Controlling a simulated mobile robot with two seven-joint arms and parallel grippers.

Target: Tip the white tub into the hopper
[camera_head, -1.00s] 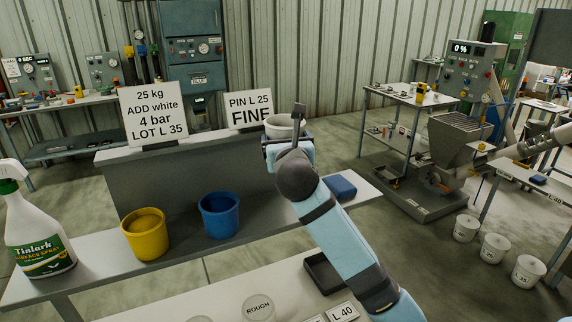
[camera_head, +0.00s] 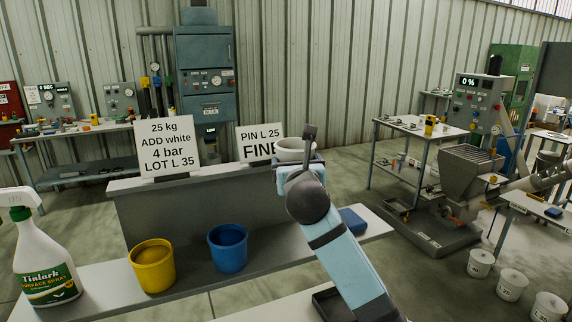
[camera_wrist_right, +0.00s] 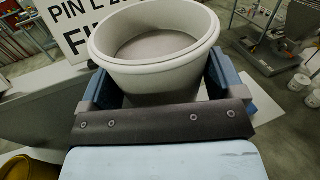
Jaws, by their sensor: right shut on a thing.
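The white tub (camera_head: 296,148) is held upright in my right gripper (camera_head: 299,162), above the grey ledge by the signs. In the right wrist view the tub (camera_wrist_right: 150,80) sits between the two blue fingers, with a pale, level surface inside. The grey hopper (camera_head: 468,172), with a grated top, stands on the floor unit at the right, well apart from the tub. My left gripper is not in view.
A yellow bucket (camera_head: 152,268), a blue bucket (camera_head: 228,250) and a spray bottle (camera_head: 45,262) stand on the near bench. A side table (camera_head: 415,127) stands left of the hopper. Several white tubs (camera_head: 512,284) sit on the floor at right. Open floor lies between bench and hopper.

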